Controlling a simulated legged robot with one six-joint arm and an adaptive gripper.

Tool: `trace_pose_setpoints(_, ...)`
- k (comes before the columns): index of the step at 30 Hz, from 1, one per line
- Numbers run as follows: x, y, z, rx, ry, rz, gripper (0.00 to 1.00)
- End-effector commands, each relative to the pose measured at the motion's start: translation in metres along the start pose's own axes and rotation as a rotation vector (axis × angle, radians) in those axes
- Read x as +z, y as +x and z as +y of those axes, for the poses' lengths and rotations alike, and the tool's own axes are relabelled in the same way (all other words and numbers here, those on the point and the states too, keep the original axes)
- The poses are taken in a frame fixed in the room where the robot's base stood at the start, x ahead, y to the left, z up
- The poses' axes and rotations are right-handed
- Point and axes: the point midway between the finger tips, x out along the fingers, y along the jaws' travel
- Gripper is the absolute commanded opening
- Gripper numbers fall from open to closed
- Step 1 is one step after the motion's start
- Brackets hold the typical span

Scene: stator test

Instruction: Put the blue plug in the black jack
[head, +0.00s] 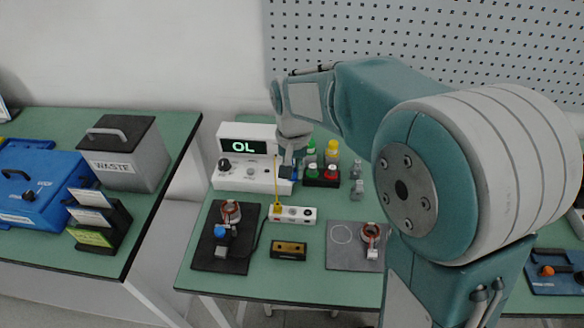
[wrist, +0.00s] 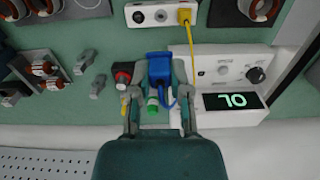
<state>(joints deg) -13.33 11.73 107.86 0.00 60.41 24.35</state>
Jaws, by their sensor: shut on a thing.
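My gripper (head: 287,165) is shut on the blue plug (wrist: 158,65), with one finger on each side of it in the wrist view. The gripper is over the right end of the white tester (head: 243,178) in the head view, where the plug (head: 287,173) shows as a small dark blue patch. A blue cable loops beside the plug in the wrist view. A dark round socket, possibly the black jack (wrist: 138,16), is on the white strip (wrist: 150,8), apart from the plug. Whether the tester has a black jack behind my gripper I cannot tell.
A yellow plug (wrist: 184,15) with its cable sits at one end of the strip. Dark mats with copper coils (head: 230,210) lie at the front.

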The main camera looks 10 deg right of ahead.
Motion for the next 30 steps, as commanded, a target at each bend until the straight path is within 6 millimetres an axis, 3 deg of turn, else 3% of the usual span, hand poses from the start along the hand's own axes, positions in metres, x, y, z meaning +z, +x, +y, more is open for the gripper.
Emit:
trace_pose_setpoints(7,-0.001,0.000,0.004,0.000,0.002,0.000,0.00)
trace_pose_setpoints(16,-0.008,0.000,0.038,0.000,0.004,-0.001,0.00)
trace_pose_setpoints(30,-0.008,0.007,0.039,0.000,0.000,-0.001,0.00)
